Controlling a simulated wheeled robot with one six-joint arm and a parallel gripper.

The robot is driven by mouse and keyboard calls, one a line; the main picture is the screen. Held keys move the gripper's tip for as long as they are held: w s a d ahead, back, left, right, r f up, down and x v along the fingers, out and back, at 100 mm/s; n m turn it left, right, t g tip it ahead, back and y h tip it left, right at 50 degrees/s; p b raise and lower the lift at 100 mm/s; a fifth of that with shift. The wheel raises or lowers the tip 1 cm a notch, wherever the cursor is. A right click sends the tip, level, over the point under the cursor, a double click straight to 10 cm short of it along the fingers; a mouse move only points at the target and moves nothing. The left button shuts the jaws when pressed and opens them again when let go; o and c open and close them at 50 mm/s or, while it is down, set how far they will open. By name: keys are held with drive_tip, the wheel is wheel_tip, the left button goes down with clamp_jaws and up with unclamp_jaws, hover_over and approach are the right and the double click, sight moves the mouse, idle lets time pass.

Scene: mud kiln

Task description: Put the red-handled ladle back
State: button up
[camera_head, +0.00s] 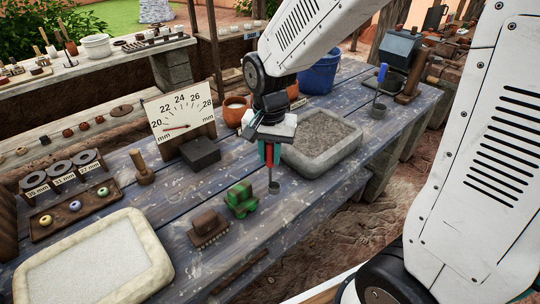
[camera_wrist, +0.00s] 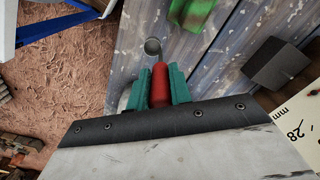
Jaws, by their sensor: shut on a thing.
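My gripper (camera_head: 268,158) is shut on the red-handled ladle (camera_head: 273,186). In the wrist view the red handle (camera_wrist: 160,88) lies between the teal fingers of my gripper (camera_wrist: 158,76), and the grey cup (camera_wrist: 153,46) shows beyond. The ladle hangs cup-down over the blue plank table (camera_head: 300,205), right of the green block; I cannot tell whether the cup touches the table. A blue-handled ladle (camera_head: 381,76) is upright at a dark stand (camera_head: 407,90) at the table's far right, its cup low. The stand's details are small.
A stone tray (camera_head: 322,150) lies just behind and right of the ladle. Terracotta pots (camera_head: 235,112) and a blue bucket (camera_head: 320,76) stand behind. A green block (camera_head: 240,198), brown block (camera_head: 208,227), black box (camera_head: 200,152) and dial gauge (camera_head: 181,112) are left. Front-right planks are clear.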

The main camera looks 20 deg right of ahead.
drive_tip(key=w, duration=0.1)
drive_tip(key=w+d, duration=0.1)
drive_tip(key=w, duration=0.1)
drive_tip(key=shift+w+d+f, duration=0.2)
drive_tip(key=shift+w+d, duration=0.1)
drive_tip(key=shift+d, duration=0.1)
drive_tip(key=shift+f, duration=1.85)
drive_tip(key=o, duration=0.9)
wheel_tip(320, 180, up, 12)
drive_tip(key=s+d+r+n, duration=0.1)
drive_tip(key=s+n, duration=0.1)
drive_tip(key=s, duration=0.5)
drive_tip(key=s+d+r+n, duration=0.1)
drive_tip(key=s+r+n, duration=0.1)
drive_tip(key=s, duration=0.6)
drive_tip(key=s+d+r+n+t, duration=0.1)
drive_tip(key=s+d+n, duration=0.1)
drive_tip(key=s, duration=0.6)
drive_tip(key=shift+r+n, duration=0.4)
drive_tip(key=shift+n, duration=0.2)
